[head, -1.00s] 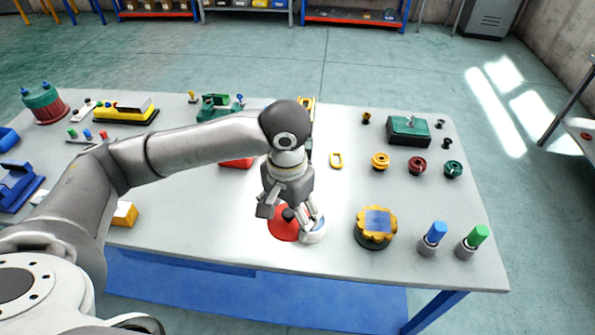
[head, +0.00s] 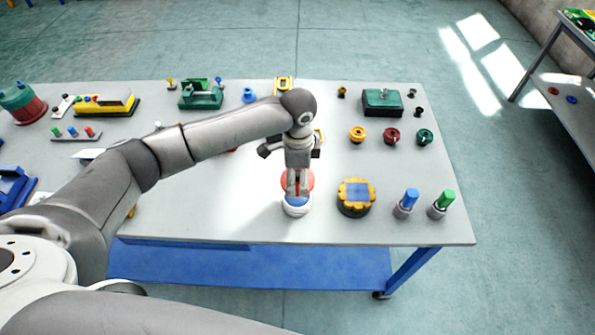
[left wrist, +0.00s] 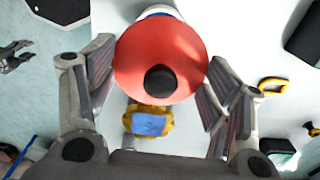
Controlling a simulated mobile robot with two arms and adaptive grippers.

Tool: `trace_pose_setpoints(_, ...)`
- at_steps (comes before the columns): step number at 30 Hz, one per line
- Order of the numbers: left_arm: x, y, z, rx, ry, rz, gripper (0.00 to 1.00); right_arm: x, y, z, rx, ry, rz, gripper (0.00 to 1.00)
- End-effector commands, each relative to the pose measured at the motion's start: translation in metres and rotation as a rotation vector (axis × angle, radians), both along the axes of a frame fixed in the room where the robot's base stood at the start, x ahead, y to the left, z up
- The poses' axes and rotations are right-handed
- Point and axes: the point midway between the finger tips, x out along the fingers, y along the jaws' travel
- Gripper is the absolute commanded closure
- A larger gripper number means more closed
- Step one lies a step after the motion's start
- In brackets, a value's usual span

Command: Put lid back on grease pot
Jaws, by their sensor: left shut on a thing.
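The red round lid (left wrist: 138,62) with its dark knob (left wrist: 161,79) is between the fingers of my left gripper (left wrist: 160,92) in the left wrist view. My left gripper (head: 297,190) is shut on the lid and points down. In the head view the lid (head: 284,181) shows behind the fingers, at the far side of the white grease pot (head: 297,210). The pot has a blue band and stands upright near the table's front edge. The fingers hide part of the pot and lid. Contact between lid and pot cannot be told. A dark forked shape at the left wrist view's left edge (left wrist: 15,56) looks like my right gripper.
A yellow scalloped pot with a blue top (head: 356,193) stands close to the right on the table (head: 240,215). Blue-capped (head: 408,202) and green-capped (head: 442,204) cylinders stand farther right. Small flanged parts and a green block (head: 382,101) lie behind. Table left of the pot is clear.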

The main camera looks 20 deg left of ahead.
Motion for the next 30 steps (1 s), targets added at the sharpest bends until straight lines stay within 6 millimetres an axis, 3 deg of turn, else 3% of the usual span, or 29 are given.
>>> trace_pose_setpoints(6,0.0,0.0,-0.013,0.001,0.0,0.001,0.52,0.0,0.008,-0.016,0.009,0.0,0.0,0.6)
trace_pose_setpoints(18,0.0,0.001,-0.045,0.002,-0.002,0.001,0.52,0.003,0.003,-0.056,0.004,-0.004,0.0,0.6)
trace_pose_setpoints(30,0.0,0.0,-0.062,0.0,0.0,0.002,0.52,0.005,-0.002,-0.056,-0.003,-0.007,-0.001,0.6)
